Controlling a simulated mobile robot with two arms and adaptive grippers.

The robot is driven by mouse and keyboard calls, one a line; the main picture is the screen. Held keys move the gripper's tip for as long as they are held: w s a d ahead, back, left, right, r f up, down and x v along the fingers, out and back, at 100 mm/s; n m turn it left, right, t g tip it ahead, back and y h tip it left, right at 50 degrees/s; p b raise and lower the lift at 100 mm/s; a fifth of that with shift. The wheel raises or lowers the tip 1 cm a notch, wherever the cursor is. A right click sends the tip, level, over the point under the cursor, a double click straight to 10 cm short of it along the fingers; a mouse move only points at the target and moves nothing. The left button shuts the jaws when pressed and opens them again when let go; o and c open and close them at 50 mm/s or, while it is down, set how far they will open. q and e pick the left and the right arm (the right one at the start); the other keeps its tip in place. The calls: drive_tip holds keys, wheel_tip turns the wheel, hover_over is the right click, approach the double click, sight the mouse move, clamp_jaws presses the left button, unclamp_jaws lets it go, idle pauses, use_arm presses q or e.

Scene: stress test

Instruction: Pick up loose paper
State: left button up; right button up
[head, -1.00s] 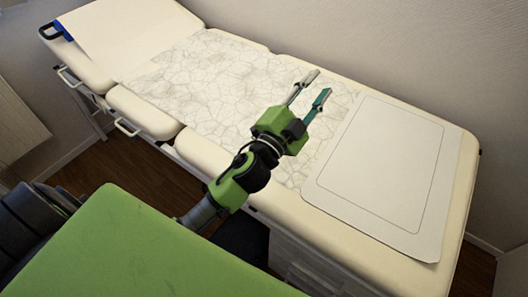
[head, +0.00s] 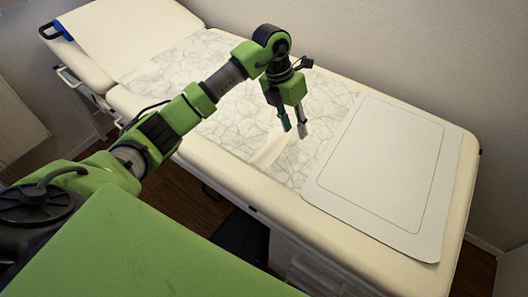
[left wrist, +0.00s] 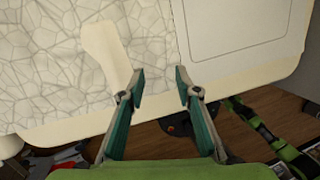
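A crinkled, vein-patterned paper sheet (head: 230,112) covers the middle of the cream padded table; it also shows in the left wrist view (left wrist: 60,60). A plain pale strip (head: 268,150) shows across it, also in the left wrist view (left wrist: 106,55); I cannot tell whether it is a loose piece or bare table. My left gripper (head: 294,128) points down over the crinkled paper, beside the strip. In the left wrist view its two fingers (left wrist: 160,75) are apart with nothing between them. My right gripper is not in view.
The raised backrest (head: 130,30) is at the far left. Walls stand behind the table (head: 455,200).

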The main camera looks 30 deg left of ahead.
use_arm(q)
drive_tip(key=a+r+n+g+y, duration=0.1)
drive_tip(key=a+r+y, duration=0.15)
drive_tip(key=a, duration=0.55)
hover_over(265, 149)
drive_tip(key=shift+y, duration=0.25)
drive_tip(key=f, duration=0.8)
drive_tip(key=shift+w+d+f+p, duration=0.15)
drive_tip(key=shift+w+f+p, duration=0.15)
drive_tip(key=shift+f+p, duration=0.1)
drive_tip(key=f, duration=0.3)
drive_tip(key=f+p, duration=0.1)
drive_tip(key=shift+s+f, duration=0.3)
drive_tip(key=shift+f, duration=0.55)
clamp_jaws()
